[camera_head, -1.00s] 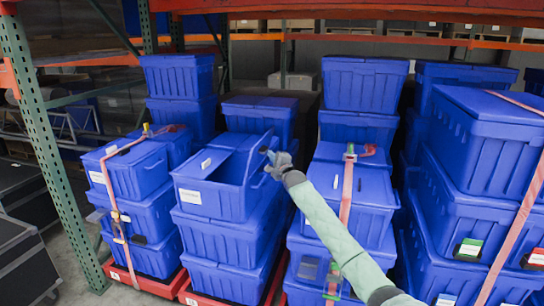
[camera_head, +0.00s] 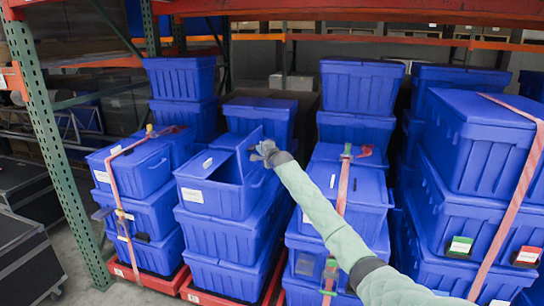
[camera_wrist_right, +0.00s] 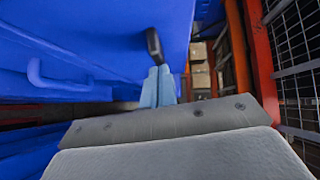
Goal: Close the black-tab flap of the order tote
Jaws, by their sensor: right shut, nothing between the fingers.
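The order tote (camera_head: 213,197) is a blue tote with a white label, on top of the middle stack. One flap (camera_head: 222,141) lies at its back left. The other flap (camera_head: 251,149) stands raised on the right side. My right gripper (camera_head: 264,151) is at the outer, right side of this raised flap, near its upper edge. In the right wrist view, my right gripper's pale blue fingers (camera_wrist_right: 158,86) are together and empty, just below a black tab (camera_wrist_right: 154,45) beside a blue surface. Whether they touch is unclear. My left gripper is out of view.
Strapped blue totes stand left (camera_head: 147,215) and right (camera_head: 352,190) of the middle stack. A pink strap (camera_head: 343,195) rises near my right arm. Taller totes stand behind. A green rack post (camera_head: 52,150) is at left.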

